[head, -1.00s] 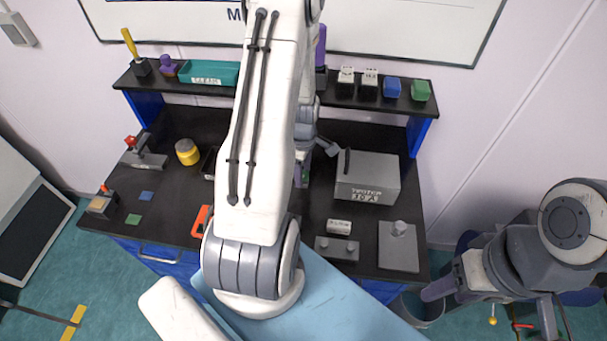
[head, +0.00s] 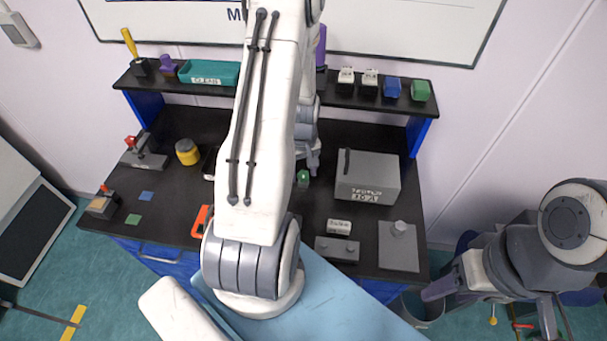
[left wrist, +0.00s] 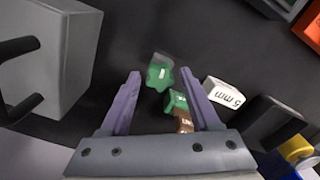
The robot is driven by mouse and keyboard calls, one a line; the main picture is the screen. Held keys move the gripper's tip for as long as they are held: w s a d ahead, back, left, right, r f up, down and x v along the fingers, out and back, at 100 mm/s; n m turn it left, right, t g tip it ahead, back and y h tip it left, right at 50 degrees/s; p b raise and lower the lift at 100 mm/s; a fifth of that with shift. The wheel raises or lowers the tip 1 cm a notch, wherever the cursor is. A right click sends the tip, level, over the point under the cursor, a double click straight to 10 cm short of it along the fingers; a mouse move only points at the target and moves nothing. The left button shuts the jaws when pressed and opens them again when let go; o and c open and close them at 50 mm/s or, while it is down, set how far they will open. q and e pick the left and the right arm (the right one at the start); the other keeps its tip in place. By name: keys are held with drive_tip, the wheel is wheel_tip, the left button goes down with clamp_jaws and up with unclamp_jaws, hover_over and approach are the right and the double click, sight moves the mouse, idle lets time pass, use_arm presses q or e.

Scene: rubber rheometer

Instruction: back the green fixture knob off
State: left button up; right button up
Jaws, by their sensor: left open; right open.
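The green knob (left wrist: 160,74) shows in the left wrist view as a lobed top with a pale mark, between and beyond my left fingertips. A green piece (head: 303,178) shows beside the big white arm in the head view. A green-and-brown lettered block (left wrist: 178,104) lies close to the knob, near the right-hand finger. My left gripper (left wrist: 163,88) is open, with a purple finger on each side and nothing gripped. In the head view it (head: 310,165) is mostly hidden behind my arm. My right gripper (head: 438,291) is off the bench's right side, open and partly hidden.
A grey tester box (head: 367,178) with a black handle stands right of the green piece. A white "5 mm" block (left wrist: 224,92) lies beside the right-hand finger. A grey plate with a knob (head: 398,246) sits at the bench's front right. A shelf (head: 285,92) runs behind.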

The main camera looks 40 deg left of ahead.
use_arm(q)
clamp_jaws()
drive_tip(key=n, duration=0.4)
drive_tip(key=shift+n, duration=0.4)
drive_tip(key=shift+n, duration=0.3)
drive_tip(key=n, duration=0.4)
drive_tip(key=shift+n, duration=0.8)
drive_tip(key=shift+o, duration=0.4)
unclamp_jaws()
